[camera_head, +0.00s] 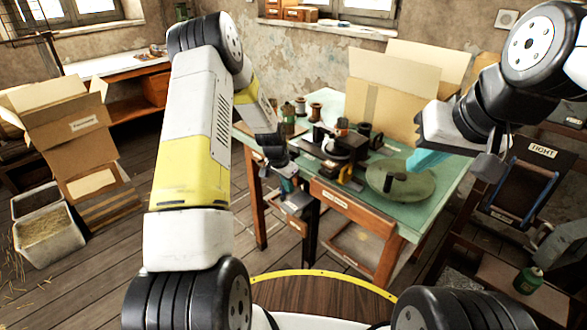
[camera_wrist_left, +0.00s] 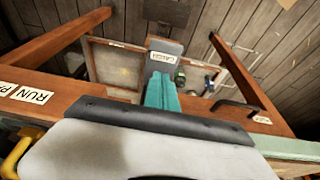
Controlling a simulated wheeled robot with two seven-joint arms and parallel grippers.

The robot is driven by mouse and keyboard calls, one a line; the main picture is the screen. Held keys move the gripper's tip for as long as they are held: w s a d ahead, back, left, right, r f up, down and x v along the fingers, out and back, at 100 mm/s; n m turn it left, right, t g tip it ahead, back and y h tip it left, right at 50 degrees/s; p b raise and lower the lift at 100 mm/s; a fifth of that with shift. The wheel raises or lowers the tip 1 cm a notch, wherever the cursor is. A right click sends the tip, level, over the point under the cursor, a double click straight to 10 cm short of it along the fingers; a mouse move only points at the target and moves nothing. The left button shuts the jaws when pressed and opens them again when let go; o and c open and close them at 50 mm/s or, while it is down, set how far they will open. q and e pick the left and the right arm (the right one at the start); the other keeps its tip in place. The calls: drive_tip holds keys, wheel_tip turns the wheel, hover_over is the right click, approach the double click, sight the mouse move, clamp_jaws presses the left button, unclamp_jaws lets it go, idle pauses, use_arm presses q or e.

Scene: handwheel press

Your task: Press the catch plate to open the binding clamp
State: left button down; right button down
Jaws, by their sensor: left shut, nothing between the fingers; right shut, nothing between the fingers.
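The grey catch plate (camera_wrist_left: 165,48), with a white label, is beyond my left fingertips in the left wrist view. My left gripper (camera_wrist_left: 161,82) has its teal fingers shut and empty, pointing at the plate's near end; I cannot tell whether they touch it. In the head view my left gripper (camera_head: 288,186) is low at the table's front left side. My right gripper (camera_head: 424,160) is shut and empty, over the table's right part near a round green disc (camera_head: 400,182). I cannot make out the binding clamp for certain; a dark press-like device (camera_head: 340,148) stands on the table.
The green-topped table (camera_head: 425,212) has a wooden frame and a labelled drawer front (camera_head: 343,204). Spools and an open cardboard box (camera_head: 385,95) stand on it. A labelled dark rack (camera_head: 522,180) is at the right.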

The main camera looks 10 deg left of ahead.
sight(291, 208)
use_arm(q)
drive_tip(key=x, duration=0.7)
drive_tip(key=shift+s+a+f, duration=0.2)
drive_tip(key=shift+s+a, duration=0.1)
drive_tip(key=shift+s, duration=0.05)
drive_tip(key=shift+f, duration=0.4)
drive_tip(key=shift+s+f, duration=0.1)
drive_tip(key=shift+f, duration=1.4)
wheel_tip(291, 208, up, 5)
drive_tip(key=shift+f, duration=0.1)
drive_tip(key=v, duration=0.9)
drive_tip(key=shift+r, duration=0.3)
